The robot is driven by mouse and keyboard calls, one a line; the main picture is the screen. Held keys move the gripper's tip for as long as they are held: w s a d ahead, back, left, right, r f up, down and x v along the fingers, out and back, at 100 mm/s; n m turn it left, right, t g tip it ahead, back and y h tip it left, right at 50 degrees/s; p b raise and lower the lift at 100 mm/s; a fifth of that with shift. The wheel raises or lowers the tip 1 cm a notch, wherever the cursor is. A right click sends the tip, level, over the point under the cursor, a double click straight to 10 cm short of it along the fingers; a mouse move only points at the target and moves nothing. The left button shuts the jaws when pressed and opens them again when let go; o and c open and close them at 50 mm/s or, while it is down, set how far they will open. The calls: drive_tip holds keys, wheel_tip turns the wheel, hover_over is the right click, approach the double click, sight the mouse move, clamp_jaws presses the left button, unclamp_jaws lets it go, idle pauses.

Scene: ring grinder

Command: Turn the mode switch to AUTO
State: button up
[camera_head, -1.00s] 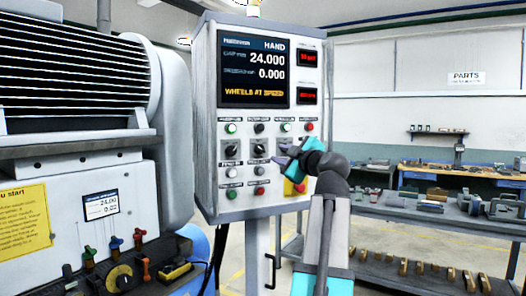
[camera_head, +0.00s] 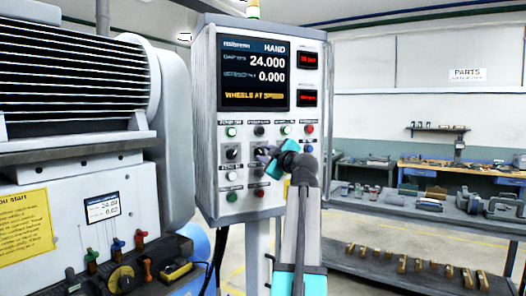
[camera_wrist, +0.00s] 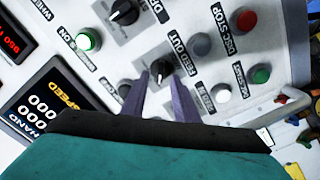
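The grey control panel (camera_head: 213,120) shows HAND on its screen (camera_head: 254,73). Black rotary switches sit below it: the left one (camera_head: 232,153) is clear in the head view, and another black knob (camera_wrist: 124,11) shows at the top of the wrist view. My gripper (camera_head: 264,153) is at the middle switch and covers part of it. In the wrist view, this middle knob (camera_wrist: 160,67) lies between the tips of my two purple fingers (camera_wrist: 158,76). They look parted around it; contact cannot be told. I cannot read which switch is labelled mode.
Push buttons crowd the knobs: a lit green one (camera_wrist: 88,40), a grey one (camera_wrist: 200,45), a white one (camera_wrist: 220,93) and a red one (camera_wrist: 245,20). The grinder (camera_head: 80,140) stands left. A grey bench (camera_head: 420,212) with parts stands right.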

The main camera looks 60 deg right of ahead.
sight(261, 152)
drive_tip(key=shift+x, duration=1.1)
clamp_jaws()
